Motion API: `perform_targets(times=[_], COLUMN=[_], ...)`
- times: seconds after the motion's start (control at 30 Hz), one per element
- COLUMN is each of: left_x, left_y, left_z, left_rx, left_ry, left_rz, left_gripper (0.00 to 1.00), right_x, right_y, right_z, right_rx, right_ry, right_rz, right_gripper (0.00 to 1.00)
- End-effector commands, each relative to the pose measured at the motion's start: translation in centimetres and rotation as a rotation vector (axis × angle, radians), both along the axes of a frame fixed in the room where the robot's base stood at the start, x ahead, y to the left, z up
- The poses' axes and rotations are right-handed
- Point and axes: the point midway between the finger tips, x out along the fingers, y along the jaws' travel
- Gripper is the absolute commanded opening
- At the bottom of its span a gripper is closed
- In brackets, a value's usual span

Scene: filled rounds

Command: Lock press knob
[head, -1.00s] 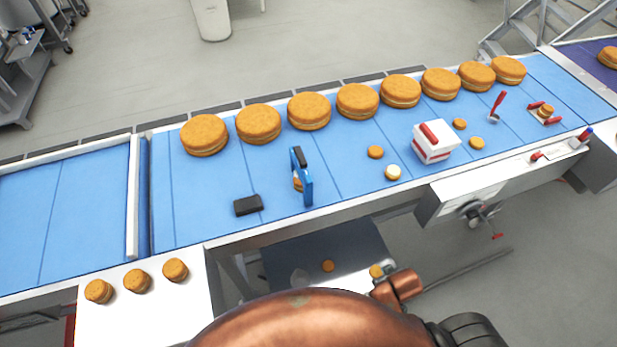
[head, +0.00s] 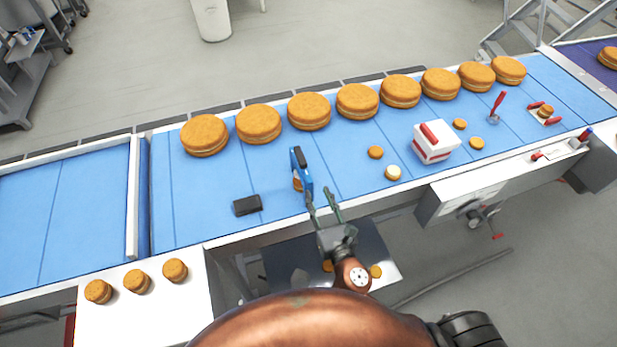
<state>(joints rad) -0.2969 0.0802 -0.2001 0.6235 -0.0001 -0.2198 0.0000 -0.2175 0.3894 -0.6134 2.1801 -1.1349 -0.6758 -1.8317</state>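A small blue upright frame (head: 306,180) with a black part at its top, which looks like the press, stands on the blue belt near its front edge. A small brown round shows partly inside it. I cannot make out a separate knob or its lock on it. My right gripper (head: 321,193) is in front of the blue frame, over the belt's front edge. Its two fingers are spread and point towards the frame, with nothing seen between them. The left fingertip is close to the frame's lower end; I cannot tell if they touch. My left gripper is not in view.
A black block (head: 247,205) lies left of the frame. A white and red box (head: 434,143) and small rounds stand to the right. Large rounds (head: 309,111) line the belt's back edge. A crank with a red handle (head: 483,215) hangs on the belt's front side.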

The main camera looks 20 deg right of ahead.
Motion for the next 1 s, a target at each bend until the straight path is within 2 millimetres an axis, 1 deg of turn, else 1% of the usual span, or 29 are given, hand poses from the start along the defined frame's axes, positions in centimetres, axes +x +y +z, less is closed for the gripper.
perform_targets(times=[0.03,0.17,0.4,0.5,0.6,0.73,0.97,1.0], left_x=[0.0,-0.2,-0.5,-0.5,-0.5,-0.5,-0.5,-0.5], left_y=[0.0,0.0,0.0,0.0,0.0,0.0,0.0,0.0], left_z=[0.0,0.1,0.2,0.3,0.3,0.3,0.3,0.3], left_rx=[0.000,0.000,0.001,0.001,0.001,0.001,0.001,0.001], left_ry=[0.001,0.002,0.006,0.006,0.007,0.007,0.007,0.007], left_rz=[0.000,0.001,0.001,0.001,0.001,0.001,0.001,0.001], left_gripper=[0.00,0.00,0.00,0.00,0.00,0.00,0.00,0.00], right_x=[0.2,1.3,5.1,6.4,7.2,7.7,7.8,7.8], right_y=[0.5,0.9,1.0,1.0,1.0,1.0,0.9,0.9], right_z=[0.2,0.4,0.3,0.3,0.3,0.2,0.2,0.2], right_rx=[-0.034,-0.059,-0.055,-0.053,-0.054,-0.053,-0.052,-0.052], right_ry=[-0.010,-0.019,-0.017,-0.016,-0.016,-0.015,-0.014,-0.014], right_rz=[0.014,0.022,0.020,0.020,0.019,0.019,0.018,0.018], right_gripper=[0.32,0.32,0.32,0.32,0.32,0.32,0.32,0.29])
